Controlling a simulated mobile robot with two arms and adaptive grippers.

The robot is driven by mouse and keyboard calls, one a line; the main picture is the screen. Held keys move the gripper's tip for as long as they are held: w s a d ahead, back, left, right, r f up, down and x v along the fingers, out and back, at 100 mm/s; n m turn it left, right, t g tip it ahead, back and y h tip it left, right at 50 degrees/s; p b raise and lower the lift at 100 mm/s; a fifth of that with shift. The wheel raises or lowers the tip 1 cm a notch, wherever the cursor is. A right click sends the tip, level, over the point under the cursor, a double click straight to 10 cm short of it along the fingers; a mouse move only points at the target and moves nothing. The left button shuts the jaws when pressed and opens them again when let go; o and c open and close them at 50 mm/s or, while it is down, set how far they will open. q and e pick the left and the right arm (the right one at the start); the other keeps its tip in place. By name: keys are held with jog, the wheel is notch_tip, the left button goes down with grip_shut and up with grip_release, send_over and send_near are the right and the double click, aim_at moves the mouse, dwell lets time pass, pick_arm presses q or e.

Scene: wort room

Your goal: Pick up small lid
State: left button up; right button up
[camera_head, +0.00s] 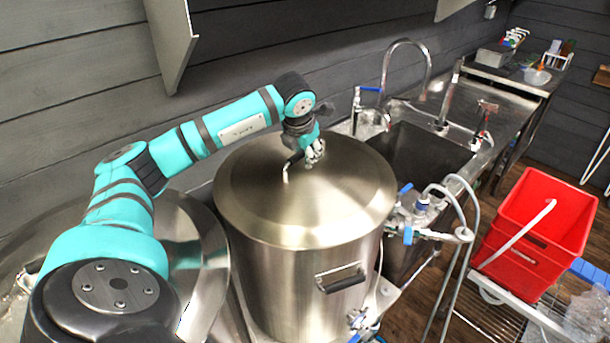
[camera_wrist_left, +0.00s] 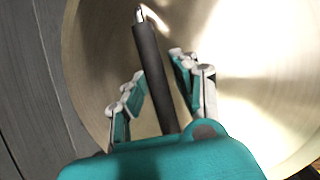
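The small lid (camera_head: 330,198) is a round, brushed-metal lid lying on top of the tall steel pot (camera_head: 275,270). Its bar handle (camera_head: 287,170) has a dark grip and a bright metal end. My left gripper (camera_head: 314,152) reaches down over the lid at this handle. In the left wrist view the lid (camera_wrist_left: 245,60) fills most of the background. The dark handle (camera_wrist_left: 150,62) runs between the two parted fingers of my left gripper (camera_wrist_left: 157,80), which look open, with small gaps beside it. Part of the handle is hidden by the gripper. My right gripper is not in view.
A larger steel vessel (camera_head: 205,230) stands left of the pot, partly behind my arm. A sink (camera_head: 425,155) with taps is behind to the right. Hoses and blue-handled valves (camera_head: 422,205) stand close to the pot's right side. A red crate (camera_head: 530,228) is farther right.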

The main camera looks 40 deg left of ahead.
pick_arm(q)
grip_shut()
jog(key=shift+a, duration=0.1)
dwell(0.4)
jog(key=shift+w+r, duration=0.1)
jog(key=shift+r, duration=0.05)
